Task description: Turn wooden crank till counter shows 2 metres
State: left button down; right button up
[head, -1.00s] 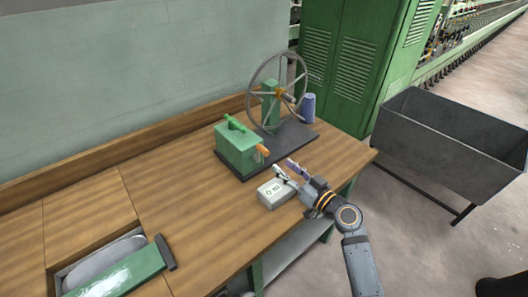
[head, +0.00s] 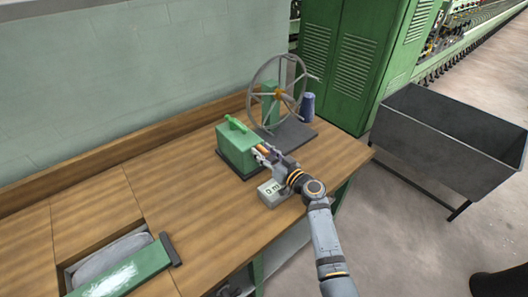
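The wooden crank handle (head: 263,148) sticks out from the front of a green box (head: 236,152) on a dark base plate. My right gripper (head: 264,153) is at the handle, its fingers reaching around or beside it; at this size I cannot tell whether they are closed on it. The counter (head: 270,192), a pale box with a small display, sits on the table just below my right wrist. Its display seems to read 0 m. My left gripper is not in view.
The wooden table (head: 190,215) is mostly clear left of the machine. A blue-violet cone (head: 307,106) stands beside the wheel. A green-lidded recess (head: 125,272) is at the lower left. A dark metal bin (head: 445,145) stands on the floor at the right, near a green cabinet (head: 345,60).

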grip_shut()
dwell(0.3)
jog(key=shift+w+d+f+m+b, duration=0.2)
jog(key=shift+w+d+m+b, duration=0.25)
jog(key=shift+m+b, duration=0.6)
jog(key=shift+w+d+f+m+b, duration=0.25)
jog(key=shift+d+m+b, duration=0.3)
jog(key=shift+m+b, duration=0.55)
jog(key=shift+w+d+f+m+b, duration=0.25)
jog(key=shift+d+m+b, duration=0.35)
jog(key=shift+m, duration=0.75)
jog(key=shift+w+a, duration=0.1)
jog(key=shift+o, duration=0.5)
grip_release()
jog(key=shift+r, duration=0.1)
